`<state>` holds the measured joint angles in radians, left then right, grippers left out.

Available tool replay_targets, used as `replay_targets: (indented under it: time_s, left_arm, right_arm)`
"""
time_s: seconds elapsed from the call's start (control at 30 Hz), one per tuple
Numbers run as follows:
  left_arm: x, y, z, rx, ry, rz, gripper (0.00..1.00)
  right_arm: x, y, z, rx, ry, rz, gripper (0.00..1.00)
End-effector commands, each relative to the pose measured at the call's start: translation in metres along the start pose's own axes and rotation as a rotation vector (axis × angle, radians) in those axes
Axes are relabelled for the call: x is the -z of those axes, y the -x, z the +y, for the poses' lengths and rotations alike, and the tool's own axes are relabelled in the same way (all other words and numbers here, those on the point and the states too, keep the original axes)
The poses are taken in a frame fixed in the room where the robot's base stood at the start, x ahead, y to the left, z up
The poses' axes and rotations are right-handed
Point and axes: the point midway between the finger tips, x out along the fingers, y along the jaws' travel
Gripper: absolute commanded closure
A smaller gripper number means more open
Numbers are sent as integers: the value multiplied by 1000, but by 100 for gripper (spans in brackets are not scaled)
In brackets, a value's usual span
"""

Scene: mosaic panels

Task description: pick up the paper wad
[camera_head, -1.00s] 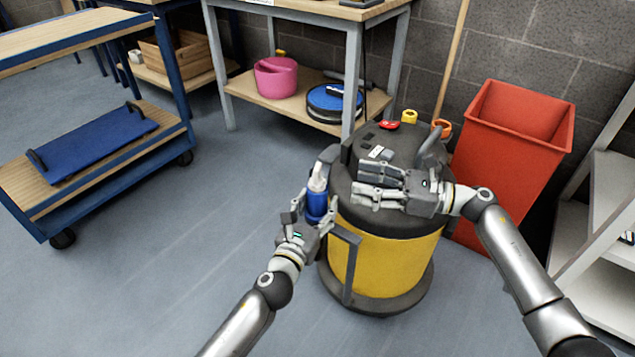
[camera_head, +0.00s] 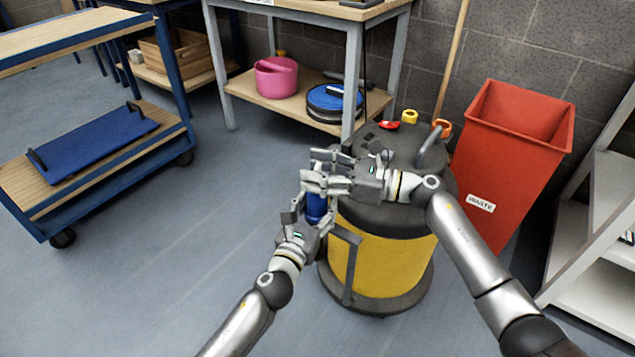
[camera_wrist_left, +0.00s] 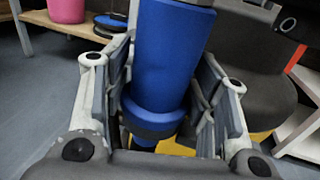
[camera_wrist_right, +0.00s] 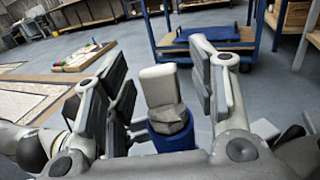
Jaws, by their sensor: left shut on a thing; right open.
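My left gripper (camera_head: 312,218) is shut on a blue cylinder (camera_head: 316,207), which stands upright and fills the left wrist view (camera_wrist_left: 165,55). In the right wrist view a pale blocky top (camera_wrist_right: 159,86) sticks up from the blue cylinder (camera_wrist_right: 172,138), with a grey, creased-looking piece (camera_wrist_right: 170,115) between them. I cannot tell whether this creased piece is the paper wad. My right gripper (camera_head: 318,172) is open just above the cylinder. Its fingers stand on either side of the pale top, with gaps showing. In the head view its hand hides that top.
A yellow and black drum-shaped machine (camera_head: 385,262) stands right behind the grippers. A red waste bin (camera_head: 510,180) is to its right. A workbench (camera_head: 240,82) holds a pink pot (camera_head: 276,80) and a blue reel (camera_head: 333,103).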

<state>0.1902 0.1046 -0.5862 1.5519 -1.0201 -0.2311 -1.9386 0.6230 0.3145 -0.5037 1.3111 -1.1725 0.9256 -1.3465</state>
Motion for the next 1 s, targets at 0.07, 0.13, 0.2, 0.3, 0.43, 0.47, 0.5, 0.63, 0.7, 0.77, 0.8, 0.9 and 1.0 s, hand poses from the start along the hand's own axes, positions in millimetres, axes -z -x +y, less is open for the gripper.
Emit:
replay_targets:
  time_s: [0.07, 0.13, 0.2, 0.3, 0.43, 0.47, 0.5, 0.63, 0.7, 0.77, 0.8, 0.9, 1.0]
  left_arm:
    - [0, 0, 0, 0, 0, 0, 74]
    - [0, 0, 0, 0, 0, 0, 74]
    - [0, 0, 0, 0, 0, 0, 74]
    - [0, 0, 0, 0, 0, 0, 74]
    - [0, 0, 0, 0, 0, 0, 74]
    - [0, 0, 0, 0, 0, 0, 74]
    - [0, 0, 0, 0, 0, 0, 74]
    - [0, 0, 0, 0, 0, 0, 74]
    - [0, 0, 0, 0, 0, 0, 74]
    - [0, 0, 0, 0, 0, 0, 74]
    - [0, 0, 0, 0, 0, 0, 74]
    - [0, 0, 0, 0, 0, 0, 74]
    - [0, 0, 0, 0, 0, 0, 74]
  right_arm:
    - [0, 0, 0, 0, 0, 0, 48]
    - [0, 0, 0, 0, 0, 0, 57]
    - [0, 0, 0, 0, 0, 0, 66]
    - [0, 0, 0, 0, 0, 0, 79]
    - [0, 0, 0, 0, 0, 0, 87]
    - [0, 1, 0, 0, 0, 0, 87]
    - [0, 1, 0, 0, 0, 0, 87]
    - [0, 1, 0, 0, 0, 0, 87]
    - [-2, 1, 0, 0, 1, 0, 87]
    - [-8, 1, 0, 0, 4, 0, 87]
    - [-13, 1, -1, 0, 5, -1, 87]
    - [-31, 1, 0, 0, 7, 0, 87]
    - [-53, 1, 0, -1, 8, 0, 87]
